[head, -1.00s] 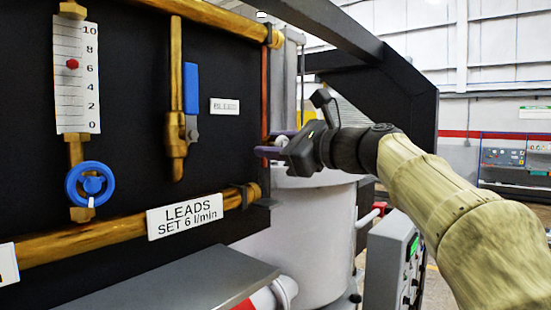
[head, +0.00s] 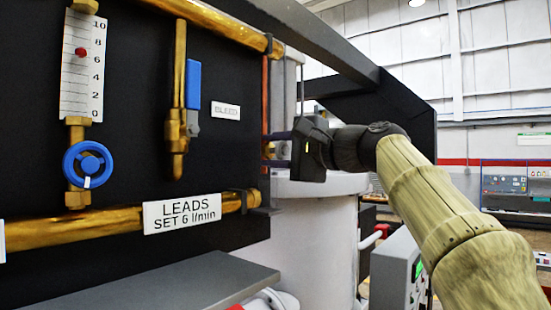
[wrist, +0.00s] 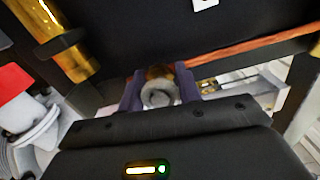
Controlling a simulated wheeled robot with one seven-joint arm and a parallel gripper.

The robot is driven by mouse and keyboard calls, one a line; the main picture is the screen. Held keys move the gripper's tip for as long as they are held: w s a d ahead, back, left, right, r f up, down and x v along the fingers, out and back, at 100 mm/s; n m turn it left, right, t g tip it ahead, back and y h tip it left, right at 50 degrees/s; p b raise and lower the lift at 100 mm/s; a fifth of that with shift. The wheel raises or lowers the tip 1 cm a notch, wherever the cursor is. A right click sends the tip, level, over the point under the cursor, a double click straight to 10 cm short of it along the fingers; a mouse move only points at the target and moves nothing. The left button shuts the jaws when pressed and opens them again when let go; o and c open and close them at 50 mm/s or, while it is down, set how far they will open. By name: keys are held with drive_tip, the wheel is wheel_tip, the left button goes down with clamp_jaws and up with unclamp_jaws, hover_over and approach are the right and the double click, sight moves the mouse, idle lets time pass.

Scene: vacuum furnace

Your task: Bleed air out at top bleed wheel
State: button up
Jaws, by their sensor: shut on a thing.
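My gripper (head: 279,148) is at the right edge of the black panel, beside the white vessel. In the wrist view its two purple fingers (wrist: 159,92) are closed on either side of a small round grey wheel with a brass body (wrist: 158,94) behind it. I take this to be the bleed wheel. In the head view the fingers and gripper body mostly hide it. A small white label reading BLEED (head: 225,111) is on the panel to the left of my gripper.
A blue lever valve (head: 192,92), a flow gauge (head: 82,65) with a blue handwheel (head: 87,165), and a brass pipe labelled LEADS SET 6 l/min (head: 182,212) are on the panel. A copper pipe (wrist: 250,48) runs close to the fingers. A grey control box (head: 392,275) stands below my arm.

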drive_tip(key=shift+n, duration=0.7)
drive_tip(key=o, duration=1)
drive_tip(key=shift+s+d+f+b, duration=0.1)
drive_tip(key=shift+s+d+b, duration=0.25)
drive_tip(key=shift+b, duration=0.2)
drive_tip(key=b+v, duration=0.4)
drive_tip(key=v, duration=1.2)
drive_tip(key=shift+s, duration=0.15)
